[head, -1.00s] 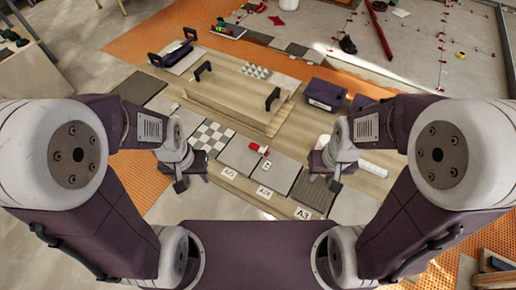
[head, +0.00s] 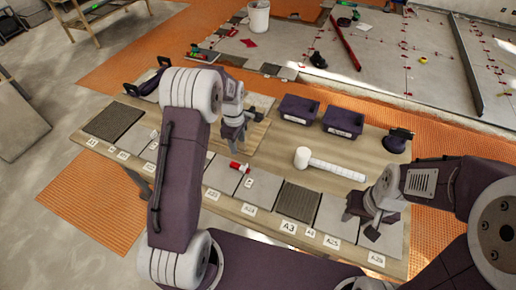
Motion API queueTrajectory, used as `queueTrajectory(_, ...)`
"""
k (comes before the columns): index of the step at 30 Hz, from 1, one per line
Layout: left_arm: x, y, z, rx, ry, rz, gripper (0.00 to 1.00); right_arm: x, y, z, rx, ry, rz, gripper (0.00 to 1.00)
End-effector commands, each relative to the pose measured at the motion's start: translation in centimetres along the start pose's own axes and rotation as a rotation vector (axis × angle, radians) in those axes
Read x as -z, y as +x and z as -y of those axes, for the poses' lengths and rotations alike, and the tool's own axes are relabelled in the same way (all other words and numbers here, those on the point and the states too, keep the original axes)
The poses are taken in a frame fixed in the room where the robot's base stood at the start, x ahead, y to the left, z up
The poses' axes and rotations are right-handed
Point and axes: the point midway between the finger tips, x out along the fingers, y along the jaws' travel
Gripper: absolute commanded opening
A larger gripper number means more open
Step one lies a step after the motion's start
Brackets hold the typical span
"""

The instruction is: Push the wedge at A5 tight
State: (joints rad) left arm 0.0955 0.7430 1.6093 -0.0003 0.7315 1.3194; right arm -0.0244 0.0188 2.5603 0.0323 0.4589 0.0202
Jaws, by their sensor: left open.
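A small red piece with a white part (head: 238,167) lies on the row of tiles near the middle of the bench; I cannot tell whether it is the wedge at A5. No A5 label is legible; an A3 label (head: 290,227) sits below a dark ribbed tile (head: 298,202). My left gripper (head: 236,128) is open, beyond the red piece, and no held object shows. My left forearm hides part of the tile row. My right gripper (head: 361,224) is low over the tiles at the right end, fingers apart, apparently empty.
Two purple bins (head: 299,109) (head: 343,121) and a dark round-based tool (head: 396,141) stand along the far edge. A ribbed tile (head: 114,121) is at the left end.

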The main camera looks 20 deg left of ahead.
Motion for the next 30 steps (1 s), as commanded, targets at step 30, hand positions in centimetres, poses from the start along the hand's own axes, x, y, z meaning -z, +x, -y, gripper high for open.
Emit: queueTrajectory(30, 0.3, 11.4, 2.1, 0.055, -0.017, 0.014, 0.45, 0.1, -0.5, 0.0, 0.0, 0.0, 0.0, 0.36)
